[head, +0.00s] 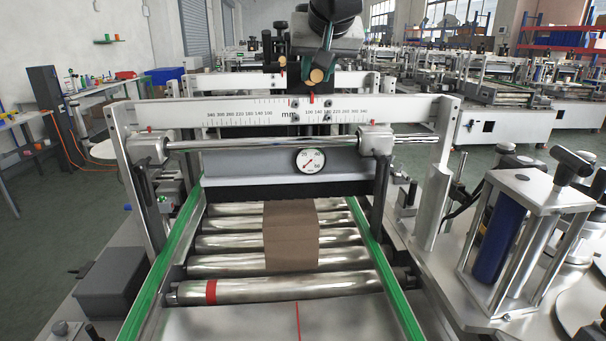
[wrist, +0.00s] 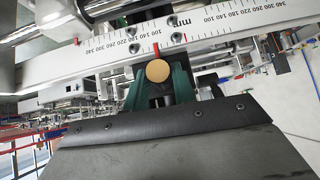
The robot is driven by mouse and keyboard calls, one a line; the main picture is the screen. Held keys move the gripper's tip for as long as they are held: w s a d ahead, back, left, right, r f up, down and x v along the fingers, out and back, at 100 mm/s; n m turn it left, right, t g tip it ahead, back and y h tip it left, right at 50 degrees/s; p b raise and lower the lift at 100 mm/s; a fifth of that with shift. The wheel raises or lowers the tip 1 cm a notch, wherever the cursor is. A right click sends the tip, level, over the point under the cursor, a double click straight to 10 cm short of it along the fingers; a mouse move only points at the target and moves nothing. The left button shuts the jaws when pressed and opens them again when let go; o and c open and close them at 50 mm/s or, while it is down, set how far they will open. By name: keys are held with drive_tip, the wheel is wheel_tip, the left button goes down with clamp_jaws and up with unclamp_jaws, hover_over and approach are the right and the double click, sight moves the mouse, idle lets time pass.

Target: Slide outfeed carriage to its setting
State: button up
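The white scale bar (head: 240,113) crosses above the rollers, with mm numbers running both ways from its middle. It also shows upside down in the wrist view (wrist: 215,30). A red pointer (head: 313,98) stands at its upper edge, just right of the "mm" mark; it shows in the wrist view too (wrist: 156,49). A round tan knob (head: 317,75) sits just above this pointer. My gripper (head: 322,62) reaches down to the knob from above. In the wrist view its dark green fingers (wrist: 158,82) flank the knob (wrist: 158,71). Contact with it is unclear.
A brown box (head: 291,236) sits on the steel rollers between green rails. A round dial (head: 310,161) hangs under the round cross rod (head: 250,142). A second tan knob (head: 280,77) is close left. A blue cylinder in a metal frame (head: 497,235) stands at right.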

drive_tip(key=shift+a, duration=0.2)
clamp_jaws()
drive_tip(key=shift+a, duration=2.3)
drive_tip(key=o, duration=1)
unclamp_jaws()
drive_tip(key=shift+o, duration=0.3)
